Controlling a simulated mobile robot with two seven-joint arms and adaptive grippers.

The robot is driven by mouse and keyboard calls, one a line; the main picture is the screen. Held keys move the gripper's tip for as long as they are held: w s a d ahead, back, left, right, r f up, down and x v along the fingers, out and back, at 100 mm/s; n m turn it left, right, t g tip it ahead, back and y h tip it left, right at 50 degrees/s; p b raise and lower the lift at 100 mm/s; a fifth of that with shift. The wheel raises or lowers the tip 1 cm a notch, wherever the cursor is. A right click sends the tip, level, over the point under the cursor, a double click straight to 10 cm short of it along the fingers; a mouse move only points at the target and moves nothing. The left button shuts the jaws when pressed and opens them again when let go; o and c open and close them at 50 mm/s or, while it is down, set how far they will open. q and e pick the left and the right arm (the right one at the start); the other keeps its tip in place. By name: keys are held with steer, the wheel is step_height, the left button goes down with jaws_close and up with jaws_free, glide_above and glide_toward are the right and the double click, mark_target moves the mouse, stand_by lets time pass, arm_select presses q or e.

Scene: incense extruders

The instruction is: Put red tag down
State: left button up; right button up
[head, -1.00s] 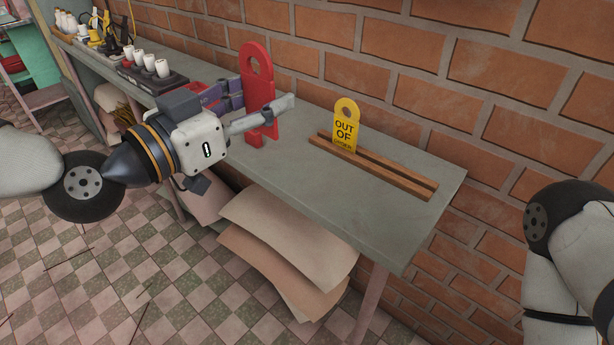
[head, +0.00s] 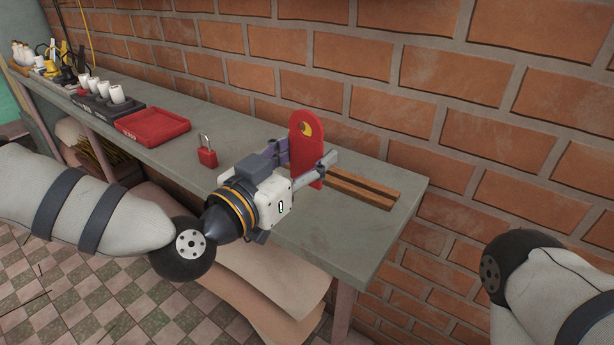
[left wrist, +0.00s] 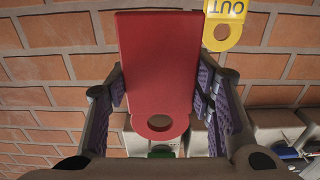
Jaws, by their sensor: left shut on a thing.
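My left gripper (head: 306,166) is shut on the red tag (head: 307,143), a flat upright plate with a round hole near its top. It holds the tag above the bench, at the wooden slotted rail (head: 366,190). In the left wrist view the red tag (left wrist: 158,62) sits between the purple-padded fingers (left wrist: 163,84). The yellow tag (left wrist: 226,22) shows beside it there, partly cut off. In the head view the red tag hides nearly all of the yellow tag; a bit of yellow shows through the hole. I cannot tell whether the red tag touches the rail. My right gripper is out of view.
The grey bench (head: 356,242) runs along a brick wall. A red padlock (head: 207,157), a red tray (head: 152,127) and a dark rack with white cups (head: 108,108) stand to the left. The right end of the rail is free.

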arm_select(q)
steer(key=f, duration=0.4)
steer(key=shift+w+d+b, duration=0.15)
steer(key=shift+d+b, duration=0.1)
steer(key=shift+b, duration=0.15)
steer(key=shift+r, duration=0.15)
steer(key=shift+f, duration=0.6)
steer(key=o, duration=1.1)
steer(key=shift+o, duration=0.2)
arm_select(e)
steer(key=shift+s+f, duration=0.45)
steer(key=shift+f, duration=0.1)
